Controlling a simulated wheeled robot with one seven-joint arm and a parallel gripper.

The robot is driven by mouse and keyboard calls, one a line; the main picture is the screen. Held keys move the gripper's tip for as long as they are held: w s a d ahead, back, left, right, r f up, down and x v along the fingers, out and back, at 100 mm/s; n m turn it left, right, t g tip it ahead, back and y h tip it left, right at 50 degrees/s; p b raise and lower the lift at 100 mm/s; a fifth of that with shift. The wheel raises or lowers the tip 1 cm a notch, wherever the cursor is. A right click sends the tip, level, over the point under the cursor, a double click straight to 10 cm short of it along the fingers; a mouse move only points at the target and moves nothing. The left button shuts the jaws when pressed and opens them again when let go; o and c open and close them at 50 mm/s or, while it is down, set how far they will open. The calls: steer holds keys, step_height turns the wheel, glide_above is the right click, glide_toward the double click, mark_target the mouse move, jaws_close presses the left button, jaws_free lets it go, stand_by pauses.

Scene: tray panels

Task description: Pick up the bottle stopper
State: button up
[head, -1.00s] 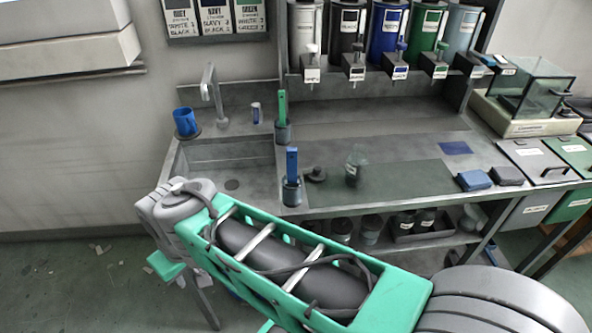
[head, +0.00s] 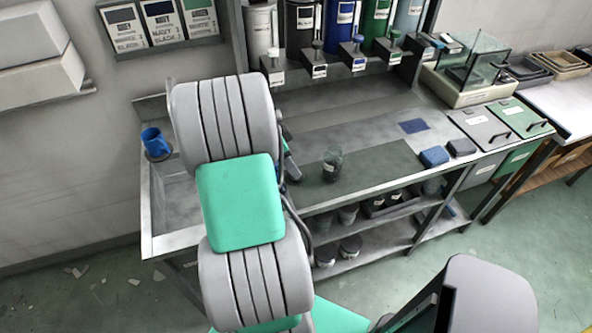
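I cannot make out a bottle stopper now; the bench left of the glass jar is covered by my arm. The clear jar (head: 332,166), dark in its lower part, stands upright on the dark green mat (head: 385,160). My arm, grey with green covers, rises through the left middle of the head view. My gripper does not show. A dark, slim shape beside the arm's right edge is partly covered, and I cannot tell what it is.
A blue mug (head: 155,142) stands at the sink's left. Dispensers (head: 345,20) line the back. A blue block (head: 434,156) and a dark block (head: 461,147) lie by the lidded bins (head: 481,128). A glass box (head: 478,72) is behind. The mat right of the jar is clear.

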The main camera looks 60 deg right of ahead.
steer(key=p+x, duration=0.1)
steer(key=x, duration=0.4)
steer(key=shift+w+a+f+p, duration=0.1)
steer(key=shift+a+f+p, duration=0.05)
steer(key=shift+p, duration=0.15)
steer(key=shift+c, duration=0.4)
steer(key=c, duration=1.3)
